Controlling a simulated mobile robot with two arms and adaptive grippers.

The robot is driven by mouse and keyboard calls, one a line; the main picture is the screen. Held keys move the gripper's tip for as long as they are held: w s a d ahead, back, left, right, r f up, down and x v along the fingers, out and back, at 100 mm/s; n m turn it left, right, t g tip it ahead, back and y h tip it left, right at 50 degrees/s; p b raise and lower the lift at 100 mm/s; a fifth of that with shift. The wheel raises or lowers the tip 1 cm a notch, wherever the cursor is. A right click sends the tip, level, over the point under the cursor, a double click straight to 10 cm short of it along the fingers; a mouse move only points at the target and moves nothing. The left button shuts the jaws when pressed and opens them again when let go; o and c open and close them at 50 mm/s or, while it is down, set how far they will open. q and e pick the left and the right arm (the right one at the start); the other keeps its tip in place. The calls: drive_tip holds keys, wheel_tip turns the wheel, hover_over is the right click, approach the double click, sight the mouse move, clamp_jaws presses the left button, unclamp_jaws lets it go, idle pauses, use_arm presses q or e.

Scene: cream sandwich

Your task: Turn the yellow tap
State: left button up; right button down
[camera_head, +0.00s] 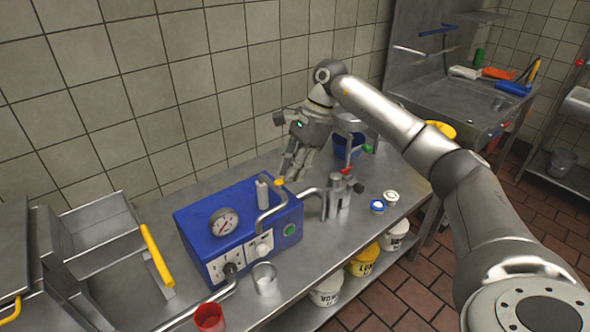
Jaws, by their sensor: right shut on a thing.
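The yellow tap (279,182) is a small yellow piece on top of a bent metal pipe at the blue machine (197,222). The machine has a round gauge (224,222) and a green button (290,230) and stands on the steel counter. My right arm comes in from the right and reaches over the counter. My right gripper (288,174) points down behind the machine, with its fingers shut at the yellow tap. The exact contact is too small to see. My left gripper is not in view.
A metal valve with a red part (346,171) stands right of the machine. A metal cup (265,279) and a red cup (209,317) are in front. A blue container (347,146) stands behind. A steel box with a yellow handle (157,255) is at left. Tubs sit on the lower shelf.

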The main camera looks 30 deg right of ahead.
drive_tip(key=shift+w+r+n+g, duration=0.1)
drive_tip(key=shift+w+n+g, duration=0.3)
drive_tip(key=shift+n, duration=0.6)
drive_tip(key=c, duration=1.4)
unclamp_jaws()
drive_tip(key=v, duration=1.2)
